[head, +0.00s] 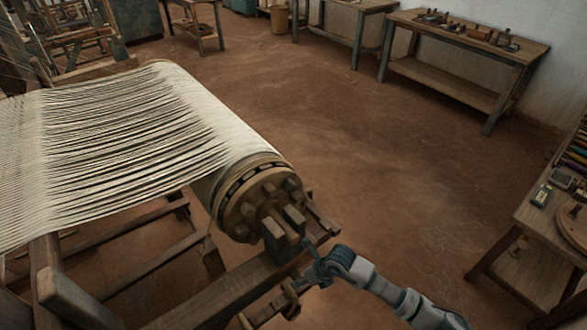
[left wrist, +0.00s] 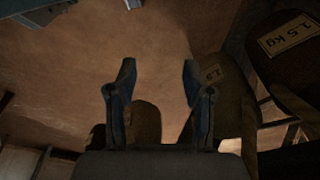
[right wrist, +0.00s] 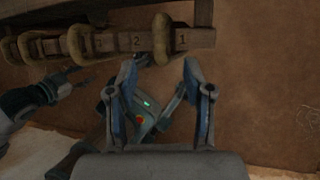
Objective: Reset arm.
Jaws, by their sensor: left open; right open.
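My right gripper (head: 318,264) is at the lower middle of the head view, beside the wooden end of the warp beam (head: 262,205). In the right wrist view its two blue-lined fingers (right wrist: 162,75) stand apart with nothing held between them. Their tips are close to a numbered wooden bar (right wrist: 200,38) in that picture; I cannot tell whether they touch it. My left gripper is outside the head view. In the left wrist view its fingers (left wrist: 157,82) are spread wide and empty, over brown floor and near dark weights, one labelled 1.5 kg (left wrist: 290,35).
Pale warp threads (head: 120,130) stretch over the loom at left. Rope-like loops (right wrist: 162,38) hang on the numbered bar. A workbench (head: 470,45) with tools stands at the back right, and a side table (head: 535,215) at the right edge. The floor between is clear.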

